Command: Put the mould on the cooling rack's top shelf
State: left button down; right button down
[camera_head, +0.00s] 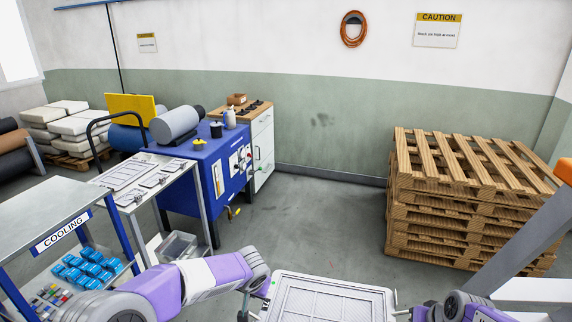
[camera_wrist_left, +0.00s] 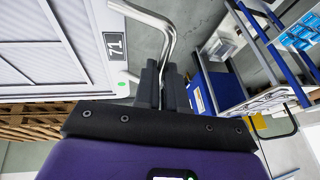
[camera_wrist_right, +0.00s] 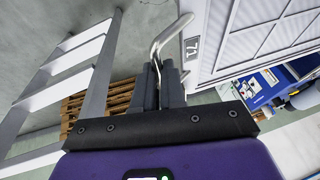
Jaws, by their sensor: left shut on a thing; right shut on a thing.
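The mould (camera_head: 328,302) is a pale grey rectangular plate with a ribbed face, low at the bottom centre of the head view. My right gripper (camera_wrist_right: 160,75) is shut on the matching handle (camera_wrist_right: 170,36) at the other end. In the head view both grippers are mostly out of sight or cut off. The cooling rack (camera_head: 62,233) stands at the left, marked "COOLING". Its flat grey top shelf (camera_head: 40,205) looks empty.
Blue items (camera_head: 88,267) lie on the rack's lower shelf. A trolley (camera_head: 165,172) with flat plates stands behind the rack, beside a blue machine bench (camera_head: 205,165). Stacked wooden pallets (camera_head: 465,200) stand at the right. The floor (camera_head: 310,220) between is clear.

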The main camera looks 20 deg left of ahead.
aim_at(27, 216)
jog(key=u, duration=0.2)
jog(key=i, duration=0.9)
jog(key=u, duration=0.85)
jog(key=i, duration=0.55)
jog(key=u, duration=1)
jog(key=i, duration=0.45)
jog(key=u, duration=0.5)
